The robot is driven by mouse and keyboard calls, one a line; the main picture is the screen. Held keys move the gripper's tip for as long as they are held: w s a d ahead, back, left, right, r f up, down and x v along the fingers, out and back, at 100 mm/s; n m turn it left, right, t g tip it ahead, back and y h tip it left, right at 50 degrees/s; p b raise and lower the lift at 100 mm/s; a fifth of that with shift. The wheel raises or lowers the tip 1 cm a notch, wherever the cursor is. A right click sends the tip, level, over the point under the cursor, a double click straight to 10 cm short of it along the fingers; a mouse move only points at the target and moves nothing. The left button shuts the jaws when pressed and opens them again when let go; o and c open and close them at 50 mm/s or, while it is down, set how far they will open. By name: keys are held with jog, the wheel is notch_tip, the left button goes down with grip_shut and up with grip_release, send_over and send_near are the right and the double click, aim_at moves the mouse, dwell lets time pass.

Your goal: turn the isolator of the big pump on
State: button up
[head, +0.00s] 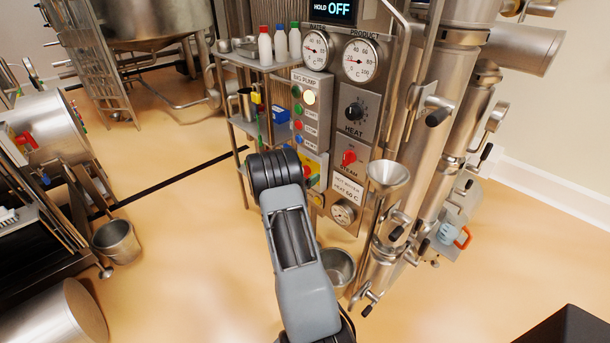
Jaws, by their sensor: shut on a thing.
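A red knob (349,157) sits on the steam panel and a black knob (355,111) on the heat panel. A funnel (388,176) and steel pipes with black-handled valves stand close at right. A shelf with bottles (265,46) is at left. Open floor lies left.

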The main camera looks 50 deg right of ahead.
jog(key=m+b, duration=0.1)
jog(key=b, duration=0.1)
jog(key=f+m+b, duration=0.1)
jog(key=m+b, duration=0.1)
jog(key=b, duration=0.1)
jog(key=shift+s+f, duration=0.1)
jog(key=m+b, duration=0.1)
jog(key=b, duration=0.1)
jog(key=m+b, duration=0.1)
jog(key=b, duration=0.1)
jog(key=m+b, duration=0.1)
jog(key=b, duration=0.1)
jog(key=shift+f+m+b, duration=0.25)
jog(key=shift+m+b, duration=0.05)
jog(key=shift+m, duration=0.1)
jog(key=m+b, duration=0.2)
jog(key=b, duration=0.2)
jog(key=shift+m+b, duration=1)
jog(key=shift+b, duration=0.3)
jog(key=shift+r+m+b, duration=0.1)
jog(key=shift+m+b, duration=0.2)
jog(key=o, duration=0.7)
jog(key=shift+c, duration=0.2)
jog(key=w+a+p, duration=0.1)
jog(key=a, duration=1.2)
jog(key=shift+a+p, duration=0.3)
jog(key=shift+a, duration=0.1)
